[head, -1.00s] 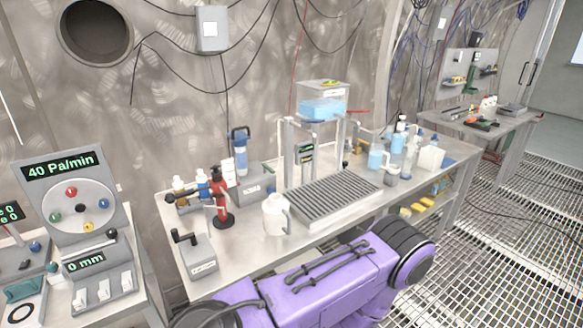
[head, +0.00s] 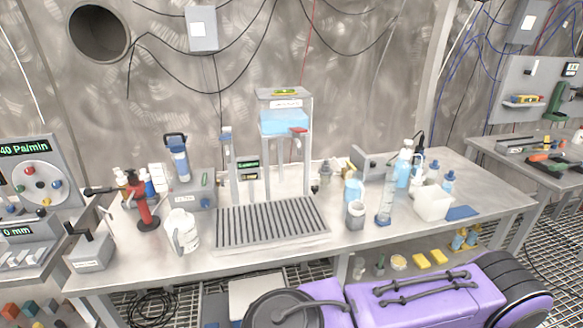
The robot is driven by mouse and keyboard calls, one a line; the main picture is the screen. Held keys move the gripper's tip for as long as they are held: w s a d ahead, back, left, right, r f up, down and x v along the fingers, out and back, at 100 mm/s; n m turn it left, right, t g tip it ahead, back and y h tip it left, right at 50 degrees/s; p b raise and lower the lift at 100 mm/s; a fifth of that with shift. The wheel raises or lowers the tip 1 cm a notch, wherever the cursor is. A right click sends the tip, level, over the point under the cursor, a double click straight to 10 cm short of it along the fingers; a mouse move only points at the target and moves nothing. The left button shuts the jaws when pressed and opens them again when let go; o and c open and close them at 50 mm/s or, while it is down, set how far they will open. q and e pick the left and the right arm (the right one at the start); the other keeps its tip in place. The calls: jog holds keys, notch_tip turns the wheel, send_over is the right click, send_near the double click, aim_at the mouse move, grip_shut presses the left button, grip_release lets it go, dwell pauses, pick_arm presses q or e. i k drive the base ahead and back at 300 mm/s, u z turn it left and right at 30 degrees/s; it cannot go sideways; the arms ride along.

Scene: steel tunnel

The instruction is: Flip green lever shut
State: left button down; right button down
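I cannot make out a lever that is clearly green. On the steel bench (head: 420,230), a stand holds a tank of blue liquid (head: 284,122), with a red lever-like piece (head: 298,131) at its lower right. A yellow-green piece (head: 285,92) lies on top of the stand. A ribbed drain tray (head: 270,224) sits below it. A grey box at the left of the bench has a dark handle (head: 78,233). On the far right bench stands a green tool-like thing (head: 556,100). Neither of my grippers shows.
A white jug (head: 183,230) and a red-bodied device (head: 139,196) stand left of the tray. Bottles, a grey cup (head: 356,214) and a white tub (head: 434,203) stand on the right. A control panel (head: 38,180) is at far left. Purple parts of mine fill the bottom right.

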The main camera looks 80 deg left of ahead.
aim_at(205, 181)
jog(key=i, duration=0.65)
jog(key=u, duration=2.8)
